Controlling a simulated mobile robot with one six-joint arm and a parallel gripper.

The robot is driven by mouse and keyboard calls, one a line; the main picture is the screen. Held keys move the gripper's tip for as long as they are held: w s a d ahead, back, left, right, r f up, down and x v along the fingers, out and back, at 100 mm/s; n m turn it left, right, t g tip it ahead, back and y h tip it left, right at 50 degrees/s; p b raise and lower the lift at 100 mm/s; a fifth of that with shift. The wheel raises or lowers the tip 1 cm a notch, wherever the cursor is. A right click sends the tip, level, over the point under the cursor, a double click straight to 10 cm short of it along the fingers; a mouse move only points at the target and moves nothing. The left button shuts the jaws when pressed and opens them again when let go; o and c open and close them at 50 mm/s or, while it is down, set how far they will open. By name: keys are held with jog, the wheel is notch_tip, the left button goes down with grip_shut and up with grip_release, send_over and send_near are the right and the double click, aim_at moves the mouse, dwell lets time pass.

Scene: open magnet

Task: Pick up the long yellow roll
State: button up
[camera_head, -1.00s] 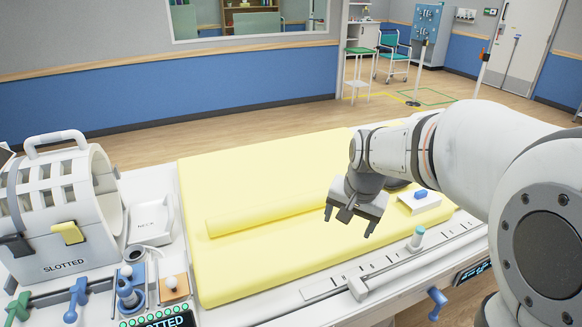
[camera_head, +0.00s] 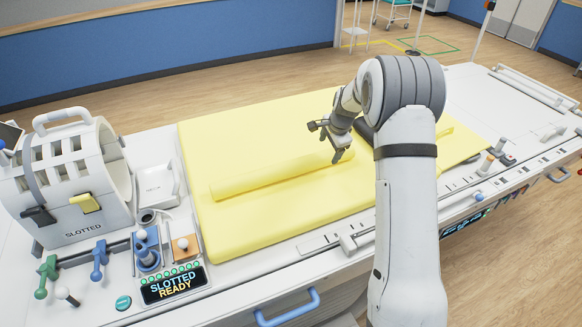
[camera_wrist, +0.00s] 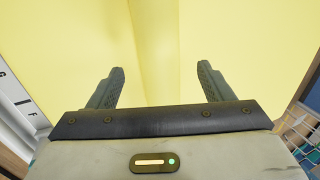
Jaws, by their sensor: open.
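The long yellow roll (camera_head: 270,175) lies lengthwise on the yellow mat (camera_head: 240,130). Its middle is hidden behind my arm, and a yellow end shows to the right of the arm. My gripper (camera_head: 328,141) is open and empty over the roll, pointing down, with one finger on the far side and one toward the near side. In the wrist view the roll (camera_wrist: 155,50) runs up the picture between the two spread fingers of my gripper (camera_wrist: 160,70). I cannot tell the exact height of the fingertips above it.
A white slotted coil (camera_head: 70,175) stands left of the mat. Knobs and a lit panel reading SLOTTED READY (camera_head: 172,284) sit at the table's front left. A rail (camera_head: 350,240) runs along the front edge. The mat left of my gripper is otherwise clear.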

aim_at(327, 153)
jog(key=shift+p+x, duration=1)
jog(key=shift+x, duration=1.4)
jog(key=c, duration=1.1)
